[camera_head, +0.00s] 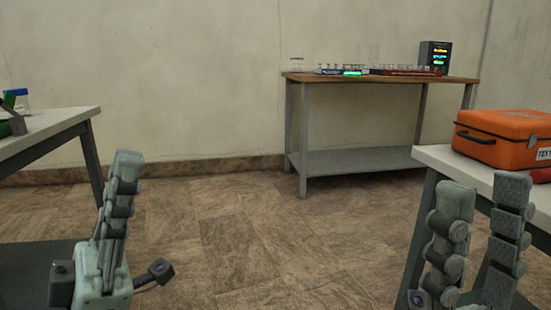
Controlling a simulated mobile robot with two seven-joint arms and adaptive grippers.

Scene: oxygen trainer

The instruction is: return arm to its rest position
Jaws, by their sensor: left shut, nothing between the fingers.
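My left gripper (128,162) stands upright at the lower left of the head view, fingers pointing up. Its fingers are together with nothing between them. My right gripper (485,193) is at the lower right, also pointing up. Its two fingers are apart, with a clear gap and nothing seen between them. Neither gripper appears to hold anything. The arms behind the grippers are mostly out of the picture.
A white-topped table (55,122) is at the left edge. Another white-topped table (440,155) at the right bears an orange case (500,138). A wooden-topped bench (325,77) with instruments stands at the back wall. The tiled floor (240,240) between the grippers is clear.

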